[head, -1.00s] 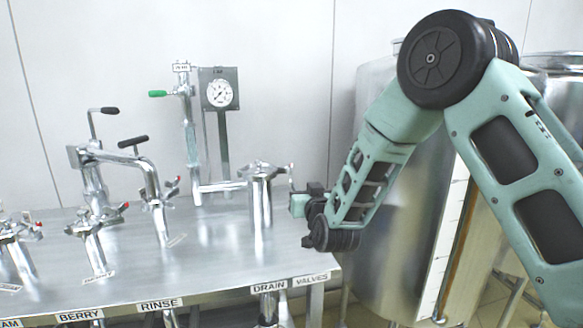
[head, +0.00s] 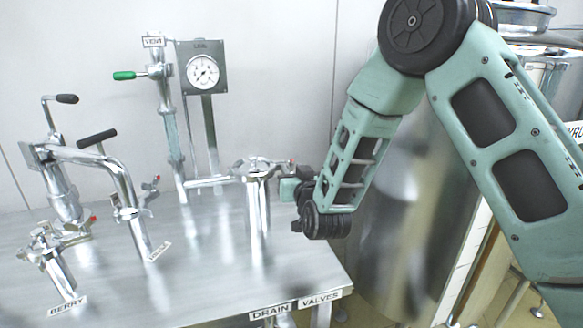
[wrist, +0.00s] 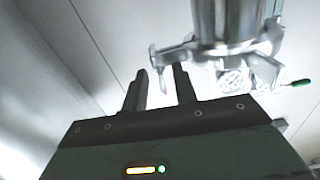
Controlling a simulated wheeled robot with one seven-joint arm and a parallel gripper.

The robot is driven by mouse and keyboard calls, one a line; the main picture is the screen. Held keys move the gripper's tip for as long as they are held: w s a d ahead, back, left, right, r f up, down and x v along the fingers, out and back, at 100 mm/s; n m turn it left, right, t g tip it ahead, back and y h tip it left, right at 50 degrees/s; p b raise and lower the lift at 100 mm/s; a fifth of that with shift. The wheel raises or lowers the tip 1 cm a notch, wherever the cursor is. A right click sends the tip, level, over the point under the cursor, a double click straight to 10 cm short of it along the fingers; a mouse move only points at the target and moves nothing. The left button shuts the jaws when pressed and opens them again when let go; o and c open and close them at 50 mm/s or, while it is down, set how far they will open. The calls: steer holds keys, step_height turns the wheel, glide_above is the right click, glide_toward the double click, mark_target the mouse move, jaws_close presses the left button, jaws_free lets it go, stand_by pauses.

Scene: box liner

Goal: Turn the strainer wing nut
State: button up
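The strainer (head: 257,205) is an upright shiny metal cylinder near the right end of the steel table, with a clamp around its top. The wing nut (head: 290,163) appears to be the small winged piece on the clamp's right side; it is small and blurred there. In the wrist view the strainer (wrist: 228,18) is at the top, and a winged end (wrist: 154,56) sticks out to its left, likely the wing nut. My gripper (wrist: 159,76) is open and empty, its two fingers apart just below that winged end. In the head view my gripper (head: 286,190) is right of the strainer, fingertips hard to make out.
A gauge (head: 203,72) and a pipe with a green handle (head: 124,76) stand behind the strainer. Several clamped pipes and black-handled valves stand to the left. A large steel tank (head: 400,235) is right of the table, behind my arm. Bare tabletop (head: 200,265) lies in front.

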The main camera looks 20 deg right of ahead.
jaws_close()
steer(key=shift+f+m+b, duration=0.1)
steer(key=shift+m+b, duration=0.2)
steer(key=shift+b, duration=0.2)
steer(key=m+b, duration=0.5)
steer(key=b, duration=0.1)
steer(key=m+b, duration=0.5)
steer(key=b, duration=0.1)
steer(key=m+b, duration=0.6)
steer(key=shift+d+f, duration=0.3)
steer(key=shift+m+b, duration=0.3)
steer(key=shift+b, duration=0.05)
